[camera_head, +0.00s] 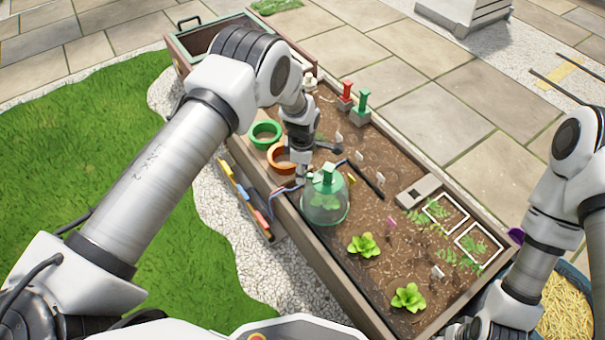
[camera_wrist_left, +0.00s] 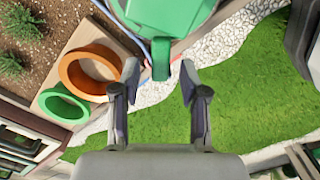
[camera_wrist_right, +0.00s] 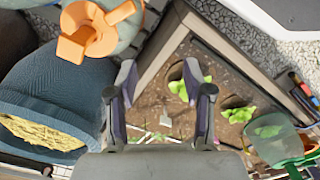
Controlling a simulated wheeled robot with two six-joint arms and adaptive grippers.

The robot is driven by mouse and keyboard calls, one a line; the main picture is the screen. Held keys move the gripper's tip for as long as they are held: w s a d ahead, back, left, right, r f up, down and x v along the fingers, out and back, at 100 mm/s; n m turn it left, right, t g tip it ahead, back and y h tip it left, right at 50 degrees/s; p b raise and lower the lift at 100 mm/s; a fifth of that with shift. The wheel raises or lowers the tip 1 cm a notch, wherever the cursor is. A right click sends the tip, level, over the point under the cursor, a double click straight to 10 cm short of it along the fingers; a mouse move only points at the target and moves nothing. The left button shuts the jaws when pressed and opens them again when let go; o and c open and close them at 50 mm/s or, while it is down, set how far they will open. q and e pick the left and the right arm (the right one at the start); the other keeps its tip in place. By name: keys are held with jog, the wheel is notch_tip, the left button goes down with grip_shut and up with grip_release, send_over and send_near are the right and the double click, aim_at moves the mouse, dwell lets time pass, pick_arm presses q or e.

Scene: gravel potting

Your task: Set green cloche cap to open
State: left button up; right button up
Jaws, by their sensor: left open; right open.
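The cloche (camera_head: 325,205) is a clear green dome over a leafy plant in the soil bed. Its green cap (camera_head: 327,175) sits on top. In the left wrist view the cap (camera_wrist_left: 168,18) is large at the top, and a narrow green tab (camera_wrist_left: 161,62) points down between my finger tips. My left gripper (camera_head: 308,176) is open beside the cap, its fingers either side of the tab. I cannot tell whether they touch it. My right gripper (camera_wrist_right: 160,88) is open and empty near the bed's front corner. The cloche (camera_wrist_right: 275,140) also shows at right in the right wrist view.
A green ring pot (camera_head: 265,134) and an orange pot (camera_head: 281,158) stand on the bed's left edge. Red (camera_head: 346,91) and green (camera_head: 363,98) handled items stand behind. Lettuces (camera_head: 364,245) grow in front of the cloche. A straw-filled basket (camera_head: 567,308) is at the right.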

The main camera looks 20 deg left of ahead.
pick_arm(q)
jog(key=shift+f, duration=0.1)
jog(key=shift+c, duration=0.4)
grip_shut()
jog(key=shift+s+n, duration=0.25)
jog(key=shift+n, duration=0.05)
jog(key=shift+s+d+n+p, duration=0.2)
jog(key=shift+s+n+p, duration=0.25)
jog(key=shift+n, duration=0.55)
jog(key=shift+s, duration=0.1)
jog(key=shift+o, duration=0.4)
grip_release()
